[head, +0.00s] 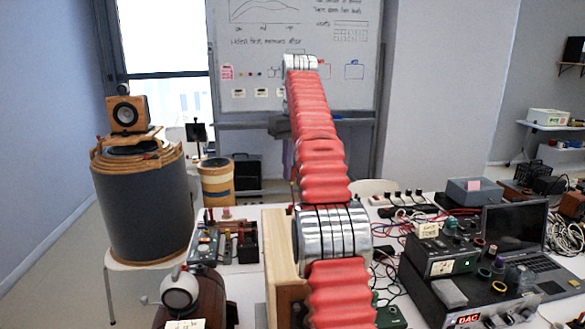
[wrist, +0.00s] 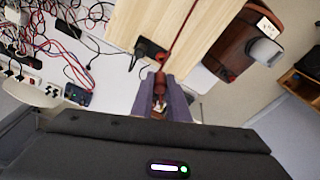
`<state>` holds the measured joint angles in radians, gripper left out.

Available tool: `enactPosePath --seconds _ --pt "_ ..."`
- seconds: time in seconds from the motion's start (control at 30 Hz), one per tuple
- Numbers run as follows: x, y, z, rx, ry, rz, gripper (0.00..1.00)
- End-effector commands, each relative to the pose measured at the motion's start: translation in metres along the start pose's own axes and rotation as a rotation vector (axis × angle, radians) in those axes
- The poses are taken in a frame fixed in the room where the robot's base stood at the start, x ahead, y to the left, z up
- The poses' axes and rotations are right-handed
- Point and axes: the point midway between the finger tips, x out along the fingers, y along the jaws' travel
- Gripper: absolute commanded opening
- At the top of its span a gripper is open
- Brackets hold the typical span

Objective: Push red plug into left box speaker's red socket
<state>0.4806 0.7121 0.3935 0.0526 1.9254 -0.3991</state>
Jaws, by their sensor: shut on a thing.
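In the wrist view my gripper (wrist: 160,108) has its two purple-grey fingers closed around a dark red plug (wrist: 159,88). A red cable (wrist: 180,35) runs from the plug up across a pale wooden box (wrist: 205,22). The plug tip lies between the fingers and is hard to make out. The wooden box also shows in the head view (head: 282,262), partly behind my red arm. A brown box with a pale rounded part (wrist: 235,45) stands beside it, and shows at lower left in the head view (head: 205,305). I cannot make out a red socket. My gripper is not distinguishable in the head view.
A black connector (wrist: 150,52) lies near the wooden box's edge. Tangled red cables (head: 388,232) and power strips (head: 400,198) cover the white table. A DAC unit (head: 440,262) and laptop (head: 515,230) stand on the right. A large drum-like speaker (head: 148,210) stands at left.

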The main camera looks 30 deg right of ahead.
Motion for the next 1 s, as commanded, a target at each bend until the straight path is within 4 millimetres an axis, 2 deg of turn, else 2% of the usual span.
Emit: enactPosePath --seconds 0.43,1.0 --pt "0.017 -0.001 0.003 -0.001 0.0 0.0 0.0" --pt "0.054 -0.002 0.006 -0.003 -0.001 0.0 0.0"
